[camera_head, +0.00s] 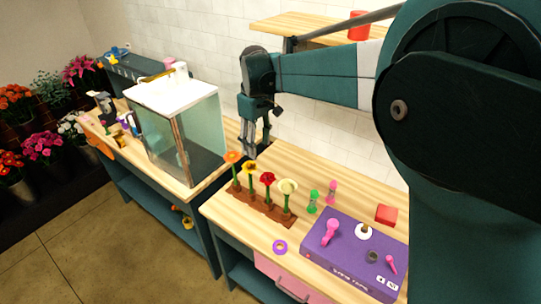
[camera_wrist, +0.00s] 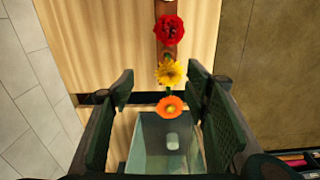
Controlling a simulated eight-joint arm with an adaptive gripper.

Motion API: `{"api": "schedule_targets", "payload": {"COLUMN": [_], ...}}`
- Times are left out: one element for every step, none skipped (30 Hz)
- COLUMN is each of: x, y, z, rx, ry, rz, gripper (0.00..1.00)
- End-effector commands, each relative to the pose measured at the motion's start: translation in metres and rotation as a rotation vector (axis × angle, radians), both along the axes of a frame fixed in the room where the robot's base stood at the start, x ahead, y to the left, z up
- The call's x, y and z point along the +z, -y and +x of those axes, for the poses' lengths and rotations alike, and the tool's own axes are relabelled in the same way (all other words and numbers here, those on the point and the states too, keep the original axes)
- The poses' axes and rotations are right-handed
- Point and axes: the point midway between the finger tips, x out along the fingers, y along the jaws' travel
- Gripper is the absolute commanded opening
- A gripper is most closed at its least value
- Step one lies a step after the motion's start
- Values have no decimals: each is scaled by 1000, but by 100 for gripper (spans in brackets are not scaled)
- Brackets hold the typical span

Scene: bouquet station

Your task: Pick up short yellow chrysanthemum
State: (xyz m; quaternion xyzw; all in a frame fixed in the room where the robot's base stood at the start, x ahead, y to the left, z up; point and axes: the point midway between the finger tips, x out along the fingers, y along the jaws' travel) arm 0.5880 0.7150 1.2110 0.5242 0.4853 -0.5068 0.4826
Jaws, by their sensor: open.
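The yellow chrysanthemum (camera_head: 249,167) stands upright on a green stem in a brown holder (camera_head: 266,211), between an orange flower (camera_head: 232,157) and a red flower (camera_head: 268,178). A pale cream-yellow flower (camera_head: 287,186) stands at the holder's right end. My gripper (camera_head: 256,150) points down, open and empty, close to the orange and yellow flowers. In the wrist view, the yellow bloom (camera_wrist: 170,72) shows between the spread fingertips (camera_wrist: 160,83), with the orange bloom (camera_wrist: 171,106) below it and the red one (camera_wrist: 169,30) above. The yellow stem is hidden there under its bloom.
A glass-sided cabinet (camera_head: 168,126) stands on the bench to the left. Green and pink hourglass-shaped items (camera_head: 313,201), a purple box (camera_head: 352,246) and a red block (camera_head: 386,214) lie to the right. A purple ring (camera_head: 280,247) is near the front edge. Bare wood lies behind the holder.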

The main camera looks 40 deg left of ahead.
Motion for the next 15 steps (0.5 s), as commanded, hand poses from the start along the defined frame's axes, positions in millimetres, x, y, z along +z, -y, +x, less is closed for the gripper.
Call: {"api": "schedule_targets", "payload": {"x": [-4,-7,-11,-14,-16,-27,-35,-41,-49,-54,-58,-62,-64,-66,-67], "y": [-13,-19,-26,-31,-36,-37,-35,-35,-35,-35,-35,-35,-35,-35,-34], "z": [-6,-9,-13,-16,-19,-19,-18,-18,-18,-18,-18,-18,-18,-18,-18], "rx": [22,33,46,56,65,67,65,65,65,64,64,64,64,64,64], "ry": [-5,-7,-10,-12,-15,-15,-15,-15,-15,-15,-15,-15,-15,-15,-15], "rz": [-6,-10,-14,-17,-20,-22,-21,-21,-21,-21,-21,-21,-20,-20,-20], "gripper": [47,47,47,47,47,47,47,47,47,47,47,47,47,47,47]}}
